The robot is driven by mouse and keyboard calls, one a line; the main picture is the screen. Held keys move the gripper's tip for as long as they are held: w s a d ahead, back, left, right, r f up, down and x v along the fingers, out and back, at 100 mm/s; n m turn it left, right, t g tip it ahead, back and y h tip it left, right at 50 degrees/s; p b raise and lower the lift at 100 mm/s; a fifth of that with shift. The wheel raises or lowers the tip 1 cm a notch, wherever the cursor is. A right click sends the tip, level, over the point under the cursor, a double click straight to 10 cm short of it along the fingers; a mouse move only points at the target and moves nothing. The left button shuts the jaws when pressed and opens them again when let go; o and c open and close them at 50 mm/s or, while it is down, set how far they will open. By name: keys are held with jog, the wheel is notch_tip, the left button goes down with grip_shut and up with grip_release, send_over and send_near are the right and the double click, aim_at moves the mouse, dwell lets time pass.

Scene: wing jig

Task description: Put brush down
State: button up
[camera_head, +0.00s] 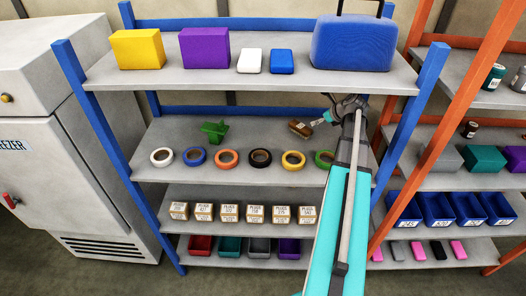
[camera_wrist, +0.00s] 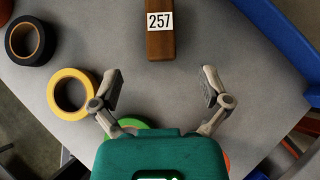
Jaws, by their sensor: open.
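The brush shows as a brown wooden block with a white 257 label (camera_wrist: 160,45) at the top middle of the wrist view. In the head view it is the small brown piece (camera_head: 299,129) at the right of the second shelf (camera_head: 235,172), seemingly lying on it. My gripper (camera_wrist: 161,87) is open and empty, its fingers spread apart below the block's near end without touching it. In the head view my gripper (camera_head: 325,117) is just right of the brush. The brush's far end is cut off in the wrist view.
Tape rolls line the shelf's front, including yellow (camera_head: 293,161), black (camera_head: 260,160) and green (camera_head: 324,159). The green roll is partly under my gripper. A green object (camera_head: 214,131) stands further left. A blue post (camera_head: 414,105) bounds the right, and a blue case (camera_head: 353,42) is above.

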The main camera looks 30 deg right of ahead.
jog(key=a+f+n+g, duration=0.1)
jog(key=a+n, duration=0.4)
jog(key=a, duration=0.4)
jog(key=a+f+n+g, duration=0.1)
jog(key=a+n+g, duration=0.1)
jog(key=a+n, duration=0.3)
jog(key=a+f+n+g+y, duration=0.1)
jog(key=a+n, duration=0.5)
jog(key=a, duration=0.7)
jog(key=shift+w+f+g, duration=0.4)
jog(key=shift+f+g, duration=0.05)
jog(key=shift+g, duration=0.05)
jog(key=s+a+n, duration=0.1)
jog(key=a+n, duration=0.1)
jog(key=a, duration=0.1)
jog(key=s+a+n+g, duration=0.1)
jog(key=a+n, duration=0.1)
jog(key=a, duration=0.1)
jog(key=s+a+f+n+g, duration=0.1)
jog(key=a+n, duration=0.2)
jog(key=shift+a+h, duration=0.15)
jog(key=shift+h, duration=0.25)
jog(key=s+a+n+g+h, duration=0.1)
jog(key=s+a+n+h, duration=0.1)
jog(key=s+a+n, duration=0.4)
jog(key=a+n, duration=0.4)
jog(key=shift+s+f+g, duration=0.3)
jog(key=shift+g, duration=0.1)
jog(key=shift+a, duration=0.1)
